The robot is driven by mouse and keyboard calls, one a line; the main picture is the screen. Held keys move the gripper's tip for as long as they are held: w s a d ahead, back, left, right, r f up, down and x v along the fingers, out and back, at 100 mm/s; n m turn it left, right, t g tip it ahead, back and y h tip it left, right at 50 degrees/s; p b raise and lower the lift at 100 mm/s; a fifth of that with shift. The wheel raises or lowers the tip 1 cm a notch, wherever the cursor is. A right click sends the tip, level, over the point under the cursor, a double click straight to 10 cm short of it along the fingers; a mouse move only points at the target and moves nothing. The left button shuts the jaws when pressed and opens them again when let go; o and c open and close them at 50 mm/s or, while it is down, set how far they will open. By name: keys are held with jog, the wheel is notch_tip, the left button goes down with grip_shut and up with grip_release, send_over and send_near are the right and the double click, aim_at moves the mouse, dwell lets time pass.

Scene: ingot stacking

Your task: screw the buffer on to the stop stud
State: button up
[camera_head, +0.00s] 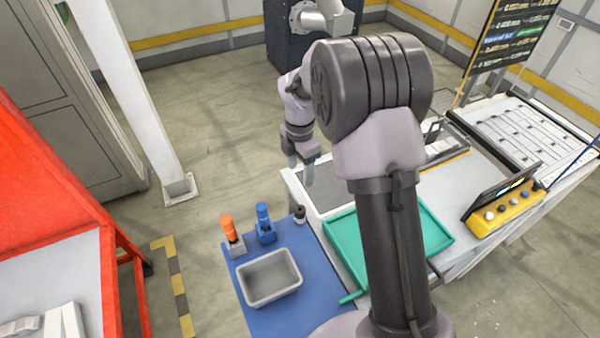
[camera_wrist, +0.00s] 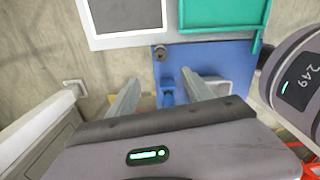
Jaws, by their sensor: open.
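A small dark round piece with a pale band, which looks like the buffer (camera_head: 299,214), stands at the back right corner of the blue mat. In the wrist view it (camera_wrist: 160,54) shows beyond the fingertips, between their lines. My gripper (camera_head: 301,172) is open and empty, in the air above and behind the mat in the head view. In the wrist view its two fingers (camera_wrist: 160,77) are spread wide and touch nothing. I cannot make out the stop stud in either view; my arm hides part of the worktable.
The blue mat (camera_head: 251,322) carries a grey bin (camera_head: 270,298), an orange-handled tool (camera_head: 228,229) and a blue-handled tool (camera_head: 264,222). A green tray (camera_head: 432,222) lies to the right. A yellow button box (camera_head: 503,208) and tilted screen stand farther right. A white post (camera_head: 140,100) rises at left.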

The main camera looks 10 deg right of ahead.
notch_tip(320, 180, down, 2)
jog(key=m+b, duration=0.3)
jog(key=b, duration=0.1)
jog(key=m+b, duration=0.5)
jog(key=b, duration=0.5)
send_near(300, 207)
jog(key=f, duration=0.9)
jog(key=shift+s+a+f, duration=0.1)
jog(key=shift+s, duration=0.25)
grip_shut()
jog(key=shift+c, duration=1.7)
grip_release()
